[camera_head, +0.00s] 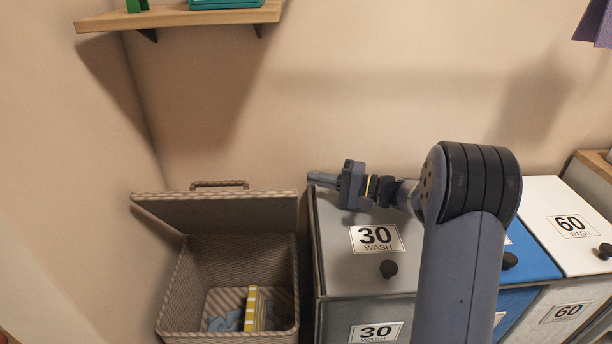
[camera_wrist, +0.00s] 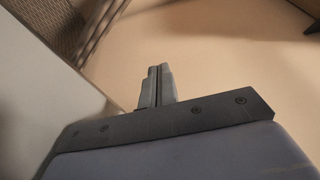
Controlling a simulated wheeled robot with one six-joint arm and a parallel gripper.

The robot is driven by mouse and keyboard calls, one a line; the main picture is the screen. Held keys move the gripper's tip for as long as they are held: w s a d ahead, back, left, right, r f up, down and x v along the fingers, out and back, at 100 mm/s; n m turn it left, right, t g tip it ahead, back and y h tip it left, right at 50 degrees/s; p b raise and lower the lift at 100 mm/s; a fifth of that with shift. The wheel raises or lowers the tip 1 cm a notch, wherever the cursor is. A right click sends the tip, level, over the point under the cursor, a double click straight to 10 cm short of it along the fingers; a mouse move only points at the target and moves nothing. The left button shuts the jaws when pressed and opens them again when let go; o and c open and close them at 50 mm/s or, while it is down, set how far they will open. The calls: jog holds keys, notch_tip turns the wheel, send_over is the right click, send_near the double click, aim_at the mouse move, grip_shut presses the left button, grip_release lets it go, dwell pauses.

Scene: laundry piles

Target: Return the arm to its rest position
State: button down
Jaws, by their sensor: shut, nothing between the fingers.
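My gripper (camera_head: 322,178) is at the end of my arm, above the back of the grey bin marked 30 WASH (camera_head: 337,258) in the head view. It points left, toward the raised lid of the wicker basket. In the wrist view the two fingers of my gripper (camera_wrist: 157,72) are together, with nothing between them. My arm reaches up from the lower right of the head view and bends toward the left. It hides part of the bins behind it.
An open wicker basket (camera_head: 170,290) holds a yellow striped cloth (camera_head: 251,311) and a blue cloth (camera_head: 225,322). A blue bin (camera_head: 530,256) and a white bin (camera_head: 548,196) marked 60 stand at the right. A wooden shelf (camera_head: 170,17) is above left.

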jog(key=v, duration=0.7)
jog(key=shift+d+p, duration=0.1)
jog(key=shift+p, duration=0.25)
